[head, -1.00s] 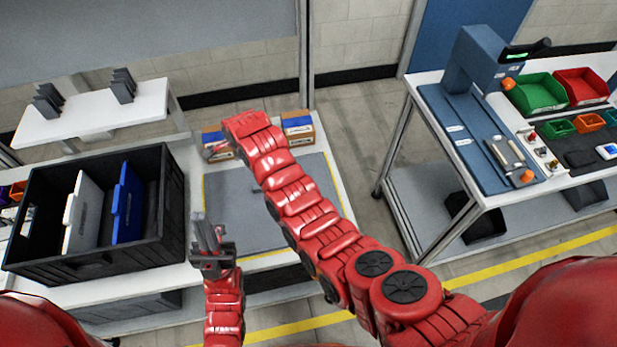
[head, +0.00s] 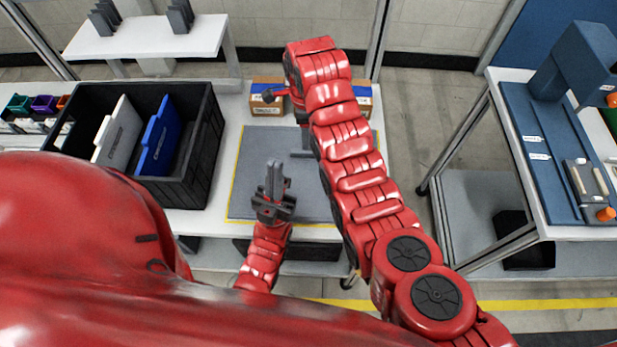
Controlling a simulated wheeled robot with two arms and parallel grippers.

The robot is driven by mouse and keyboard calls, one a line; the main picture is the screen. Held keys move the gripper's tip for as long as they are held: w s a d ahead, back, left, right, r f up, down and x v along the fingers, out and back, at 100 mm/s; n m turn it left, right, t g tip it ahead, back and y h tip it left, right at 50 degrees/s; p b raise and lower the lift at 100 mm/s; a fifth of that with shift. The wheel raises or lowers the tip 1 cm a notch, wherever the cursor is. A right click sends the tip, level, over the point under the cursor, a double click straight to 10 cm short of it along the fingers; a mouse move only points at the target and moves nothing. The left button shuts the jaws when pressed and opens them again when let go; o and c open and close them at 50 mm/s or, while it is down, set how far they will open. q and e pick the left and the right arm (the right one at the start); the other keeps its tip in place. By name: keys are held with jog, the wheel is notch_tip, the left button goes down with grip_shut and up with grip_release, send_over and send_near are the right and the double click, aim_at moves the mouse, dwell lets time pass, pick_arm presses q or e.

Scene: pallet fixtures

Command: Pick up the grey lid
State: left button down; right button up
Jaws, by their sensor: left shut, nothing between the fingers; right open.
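A pale grey lid (head: 118,138) stands upright, slightly tilted, in the left part of the black crate (head: 210,130). A blue lid (head: 157,143) stands beside it on the right, apart from it. My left gripper (head: 275,174) is shut and empty, pointing up in the picture in front of the grey mat, to the right of the crate. The lower parts of both lids are hidden in the crate.
The grey mat (head: 255,150) with a yellow border lies right of the crate, with cardboard boxes (head: 262,108) behind it. A white shelf (head: 150,38) with dark upright holders stands behind. Small coloured bins (head: 43,104) are at the left. Another workbench (head: 520,200) is at the right.

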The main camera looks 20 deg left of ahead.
aim_at(308, 169)
jog(key=shift+s+f+p, duration=0.1)
jog(key=shift+f+p, duration=0.35)
jog(key=shift+f, duration=0.45)
jog(key=shift+f+p, duration=0.35)
jog(key=shift+p, duration=0.15)
notch_tip(308, 169, down, 3)
jog(key=shift+r+p, duration=0.1)
jog(key=shift+p, duration=0.7)
jog(key=shift+f, duration=1)
grip_shut()
